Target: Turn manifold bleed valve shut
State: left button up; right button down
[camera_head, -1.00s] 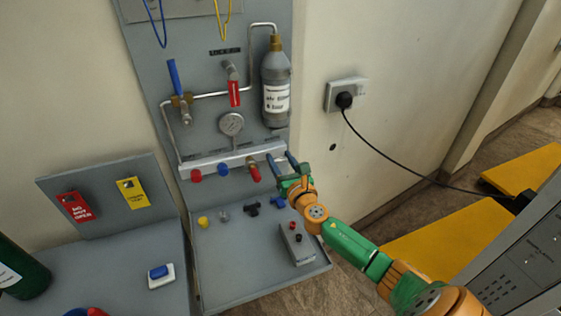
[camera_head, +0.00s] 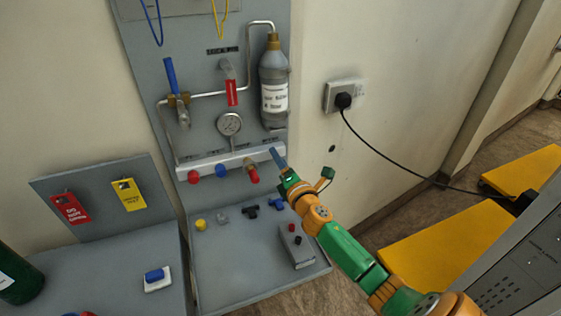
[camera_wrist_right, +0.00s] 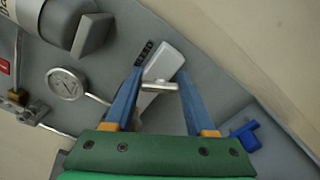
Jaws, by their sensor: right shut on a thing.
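The manifold (camera_head: 215,163) is a pale bar across the lower part of the grey panel, with coloured fittings along its front. It also shows in the right wrist view (camera_wrist_right: 166,60). My right gripper (camera_head: 278,157) is at the manifold's right end. In the right wrist view my right gripper's blue fingers (camera_wrist_right: 160,84) are shut on the small metal cross-bar of the bleed valve (camera_wrist_right: 158,86), which spans between them. In the head view the fingers hide this valve. My left gripper is not in view.
A pressure gauge (camera_head: 229,124) and a grey bottle (camera_head: 273,88) are above the manifold. A grey tray (camera_head: 235,265) below holds loose fittings and a small box (camera_head: 297,248). A blue fitting (camera_wrist_right: 245,135) is right of the fingers. A black cable (camera_head: 380,154) hangs from the wall socket.

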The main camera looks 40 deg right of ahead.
jog(key=m, duration=0.5)
jog(key=shift+m, duration=0.6)
jog(key=c, duration=0.6)
grip_release()
jog(key=o, duration=0.4)
jog(key=shift+w, duration=0.1)
jog(key=shift+c, duration=0.2)
jog(key=shift+w, duration=0.1)
jog(key=shift+f, duration=0.1)
jog(key=v, duration=0.7)
